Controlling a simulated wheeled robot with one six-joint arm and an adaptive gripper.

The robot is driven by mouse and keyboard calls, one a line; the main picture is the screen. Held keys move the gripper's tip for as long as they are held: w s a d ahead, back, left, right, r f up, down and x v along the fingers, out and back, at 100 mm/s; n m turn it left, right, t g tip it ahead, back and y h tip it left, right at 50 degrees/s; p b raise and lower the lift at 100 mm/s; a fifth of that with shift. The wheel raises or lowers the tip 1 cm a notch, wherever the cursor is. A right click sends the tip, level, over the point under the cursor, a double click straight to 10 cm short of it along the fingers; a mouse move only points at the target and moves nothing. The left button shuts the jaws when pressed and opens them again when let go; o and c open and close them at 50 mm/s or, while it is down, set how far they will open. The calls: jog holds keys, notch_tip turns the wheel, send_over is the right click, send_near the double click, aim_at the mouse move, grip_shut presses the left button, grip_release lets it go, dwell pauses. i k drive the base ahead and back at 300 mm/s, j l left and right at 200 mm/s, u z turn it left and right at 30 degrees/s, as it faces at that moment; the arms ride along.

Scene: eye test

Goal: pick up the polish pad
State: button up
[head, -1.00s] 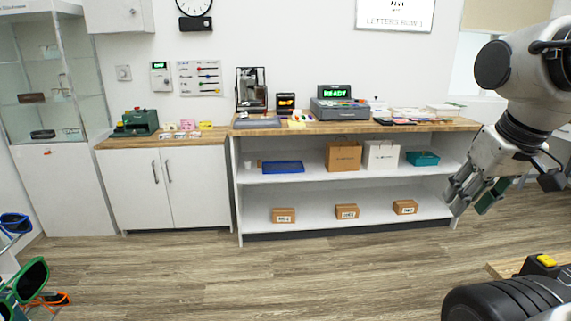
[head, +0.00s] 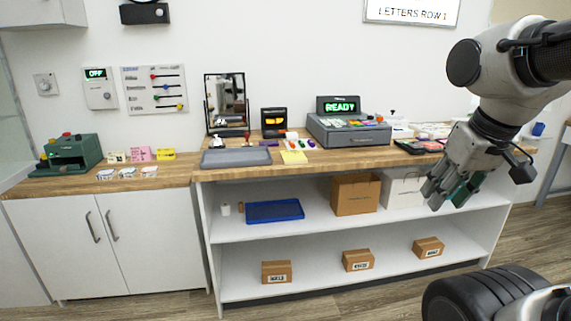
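I cannot pick out the polish pad for certain. Several small candidates lie on the left counter: a pink block (head: 140,154), a yellow block (head: 165,154) and a pale yellow block (head: 116,157). In front of them are small white pieces (head: 127,172). Their labels are too small to read. My gripper (head: 447,206) hangs at the right, in front of the shelf unit and far from these blocks. Its fingers look spread, with green on one finger, and I see nothing held between them.
A green machine (head: 70,153) stands left of the blocks. The wooden counter (head: 185,173) continues right with a grey tray (head: 236,158) and a cash register (head: 348,130). Shelves below hold a blue tray (head: 274,211), bags and cartons. Floor shows at the lower right.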

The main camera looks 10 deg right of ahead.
aim_at(421, 137)
jog(key=i+z, duration=0.3)
jog(key=i, duration=0.15)
jog(key=i+j+z, duration=0.1)
jog(key=i+z, duration=0.25)
jog(key=i+l+z, duration=0.15)
jog(key=i+z, duration=0.15)
jog(key=i, duration=0.15)
jog(key=i+z, duration=0.3)
jog(key=i, duration=0.15)
jog(key=i+l+u, duration=0.8)
jog(key=l+u, duration=0.15)
jog(key=i+l+u, duration=0.15)
jog(key=l+u, duration=0.15)
jog(key=l, duration=0.2)
